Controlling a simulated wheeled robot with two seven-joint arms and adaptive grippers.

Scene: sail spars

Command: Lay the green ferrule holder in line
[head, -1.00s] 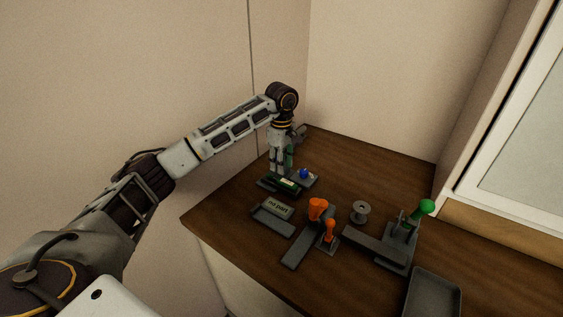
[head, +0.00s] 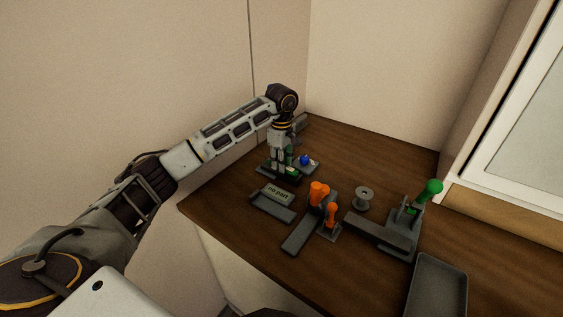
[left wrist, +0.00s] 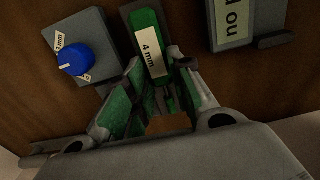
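The green ferrule holder (left wrist: 147,38) has a white "4 mm" label and lies at the back left of the bench, also in the head view (head: 293,172). My left gripper (left wrist: 154,62) points down at its near end. Its two fingers stand apart, one on each side of the holder. I cannot tell whether they press on it. In the head view the gripper (head: 281,172) partly hides the holder. My right gripper is not in view.
A grey block with a blue knob (left wrist: 76,60) stands close beside the holder. A "no part" tray (head: 272,212) is in front. Orange-handled fixtures (head: 318,194), a grey spool (head: 364,197), a green-knobbed fixture (head: 433,187) and an empty tray (head: 437,290) are to the right.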

